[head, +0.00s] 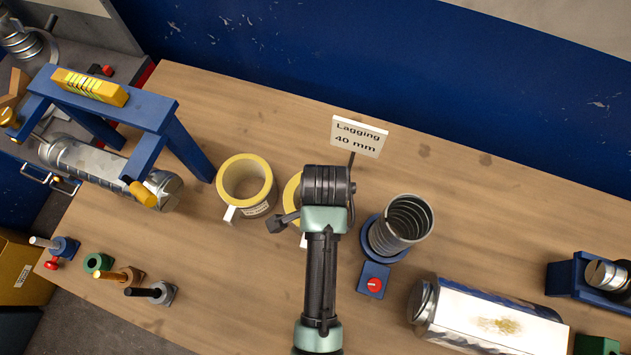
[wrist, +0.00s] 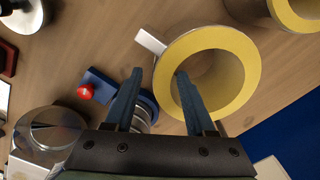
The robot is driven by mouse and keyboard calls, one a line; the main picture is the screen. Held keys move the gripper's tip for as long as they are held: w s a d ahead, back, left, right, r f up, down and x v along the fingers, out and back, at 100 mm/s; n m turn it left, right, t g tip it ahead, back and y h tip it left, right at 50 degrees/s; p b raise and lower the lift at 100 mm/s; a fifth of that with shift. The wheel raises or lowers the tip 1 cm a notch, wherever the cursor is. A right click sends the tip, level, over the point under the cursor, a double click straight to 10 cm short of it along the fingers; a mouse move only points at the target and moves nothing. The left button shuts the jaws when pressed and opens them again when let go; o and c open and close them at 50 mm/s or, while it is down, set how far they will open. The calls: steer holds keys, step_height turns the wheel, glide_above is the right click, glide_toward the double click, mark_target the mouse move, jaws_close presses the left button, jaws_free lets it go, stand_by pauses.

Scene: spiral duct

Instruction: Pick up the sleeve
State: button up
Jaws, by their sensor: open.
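Two yellow-rimmed, hollow lagging sleeves stand upright on the bench. The left sleeve (head: 246,187) is in plain view, with a white tab at its front. It also shows at the top right of the wrist view (wrist: 293,14). The other sleeve (head: 291,192) is mostly hidden behind my arm in the head view. In the wrist view its yellow rim (wrist: 239,72) and white tab show. My gripper (wrist: 158,82) is open and empty. One finger overlaps this sleeve's opening in the wrist view; the other is outside it. I cannot tell whether they touch.
A "Lagging 40 mm" sign (head: 359,136) stands behind my wrist. Close on the right are a coiled duct on a blue stand (head: 403,222) and a blue box with a red knob (head: 373,281). A blue frame (head: 150,112) stands left. Bench at the back right is clear.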

steer(key=shift+w+a+f+p, duration=0.15)
steer(key=shift+f+p, duration=0.6)
steer(key=shift+f, duration=1.95)
steer(key=shift+c, duration=0.3)
jaws_close()
steer(key=shift+w, duration=0.1)
